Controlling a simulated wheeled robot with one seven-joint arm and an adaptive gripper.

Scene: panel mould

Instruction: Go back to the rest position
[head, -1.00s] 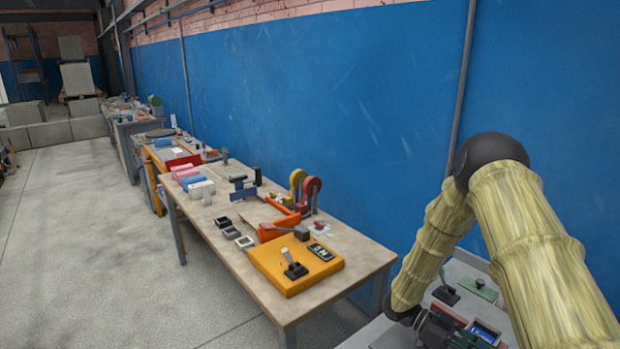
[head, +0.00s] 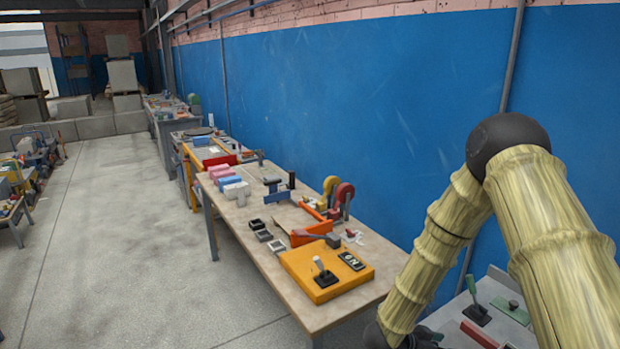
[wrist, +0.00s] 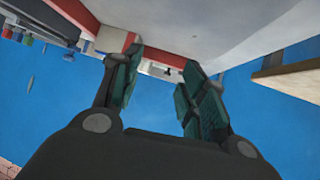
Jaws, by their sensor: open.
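My gripper (wrist: 160,85) shows in the wrist view with its two dark green fingers apart and nothing between them. The wrist view looks tilted, with the blue wall filling much of it and a pale surface with a red edge beyond the fingers. In the head view my arm, in a yellowish cover with a black elbow, is folded at the right. The gripper itself is hidden from the head view, below the frame or behind the arm.
A wooden workbench (head: 232,222) stands left of my arm, bearing an orange box (head: 325,270) with a lever, tape dispensers (head: 343,197) and small trays. A grey bench (head: 500,290) lies under my arm. The blue wall (head: 350,100) runs behind.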

